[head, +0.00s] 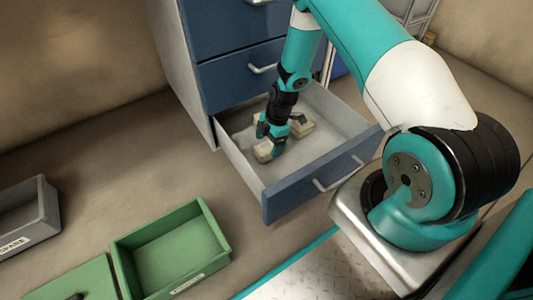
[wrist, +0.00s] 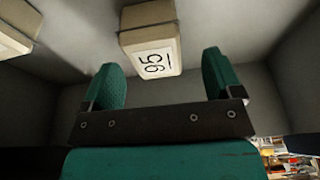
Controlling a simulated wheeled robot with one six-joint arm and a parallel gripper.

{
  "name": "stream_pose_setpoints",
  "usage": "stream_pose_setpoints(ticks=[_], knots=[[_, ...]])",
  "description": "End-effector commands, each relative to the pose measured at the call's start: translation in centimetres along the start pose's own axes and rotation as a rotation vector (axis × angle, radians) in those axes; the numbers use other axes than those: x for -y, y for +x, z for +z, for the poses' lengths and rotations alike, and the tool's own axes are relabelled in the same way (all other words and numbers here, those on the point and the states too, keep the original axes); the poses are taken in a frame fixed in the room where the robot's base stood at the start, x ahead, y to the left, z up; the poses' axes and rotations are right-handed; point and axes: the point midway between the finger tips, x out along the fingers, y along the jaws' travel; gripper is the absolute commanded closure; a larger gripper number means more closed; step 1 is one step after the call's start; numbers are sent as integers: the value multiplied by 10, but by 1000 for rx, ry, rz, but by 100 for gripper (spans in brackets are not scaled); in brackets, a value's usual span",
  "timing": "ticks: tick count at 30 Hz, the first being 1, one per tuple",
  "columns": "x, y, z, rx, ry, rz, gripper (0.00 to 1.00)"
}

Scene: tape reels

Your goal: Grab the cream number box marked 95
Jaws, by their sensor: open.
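The cream number box marked 95 (wrist: 150,40) is in the upper middle of the wrist view, its label facing me. My gripper (wrist: 163,80) is open, with the box ahead of and between the lines of its two green fingertips. The fingers do not appear to touch it. In the head view my gripper (head: 272,132) reaches down into the open drawer (head: 325,165). Cream boxes (head: 264,152) show beside the gripper there, partly hidden by it, and their numbers cannot be read.
Another cream box (wrist: 14,35) lies at the left of the wrist view. The drawer's walls surround the gripper, and blue closed drawers (head: 240,75) rise behind. A green bin (head: 205,235) and a grey bin labelled SPARE (head: 42,215) stand on the floor.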

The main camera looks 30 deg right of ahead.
Motion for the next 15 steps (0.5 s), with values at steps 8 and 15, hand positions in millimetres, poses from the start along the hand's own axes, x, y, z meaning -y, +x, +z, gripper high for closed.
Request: stream_pose_setpoints(ticks=[8, 15], knots=[[-4, 44, 1, -1, 0, -2, 15], [-5, 44, 0, 0, 0, -1, 15]])
